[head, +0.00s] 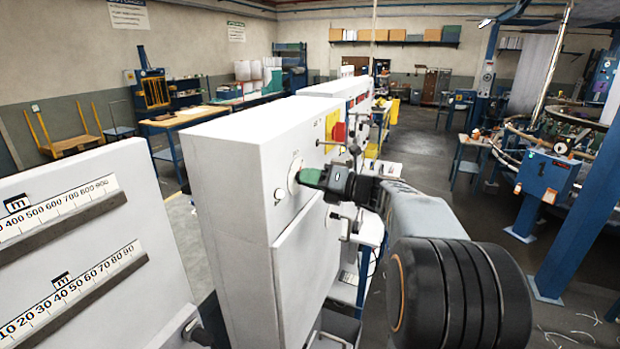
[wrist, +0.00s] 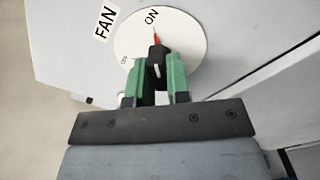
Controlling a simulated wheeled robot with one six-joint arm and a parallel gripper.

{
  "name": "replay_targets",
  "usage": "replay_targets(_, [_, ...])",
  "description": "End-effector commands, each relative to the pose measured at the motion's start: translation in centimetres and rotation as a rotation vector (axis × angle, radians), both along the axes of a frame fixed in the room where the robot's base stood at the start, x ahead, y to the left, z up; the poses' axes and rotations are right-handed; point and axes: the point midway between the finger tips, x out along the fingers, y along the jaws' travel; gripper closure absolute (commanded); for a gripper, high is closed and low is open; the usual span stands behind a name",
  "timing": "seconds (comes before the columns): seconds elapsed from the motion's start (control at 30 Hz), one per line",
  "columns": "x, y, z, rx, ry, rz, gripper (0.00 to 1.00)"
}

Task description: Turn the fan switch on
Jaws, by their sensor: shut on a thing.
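The fan switch is a black knob (wrist: 157,60) with a red pointer on a round white dial (wrist: 188,38). A FAN label (wrist: 105,24) is beside the dial in the wrist view. The red pointer points up towards the ON mark; a smaller mark, apparently OFF, is at the dial's left. My gripper (wrist: 158,72) has its green fingers on both sides of the knob and is shut on it. In the head view my gripper (head: 312,178) reaches the dial (head: 294,174) on the white cabinet's face, and the knob is hidden behind the fingers.
The white cabinet (head: 225,170) stands upright in front of me. A white panel with printed scales (head: 75,220) is at the left. Levers and handles (head: 345,222) project from the cabinet just beyond my gripper. A blue-framed loom (head: 548,185) is at the right, with open floor between.

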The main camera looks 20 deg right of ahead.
Motion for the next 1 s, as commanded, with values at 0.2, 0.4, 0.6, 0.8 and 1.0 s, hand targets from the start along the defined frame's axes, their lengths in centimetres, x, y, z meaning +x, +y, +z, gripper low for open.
replay_targets(0.2, [0.0,0.0,0.0,-0.001,-0.001,0.0,0.64])
replay_targets(0.4, [0.0,0.0,0.0,-0.001,-0.001,0.0,0.57])
replay_targets(0.6, [-0.5,-0.6,0.0,-0.003,-0.002,-0.002,0.57])
replay_targets(0.8, [-2.7,-2.8,0.0,-0.003,-0.002,-0.004,0.57])
replay_targets(1.0, [-4.4,-4.4,0.0,-0.002,-0.002,-0.003,0.57])
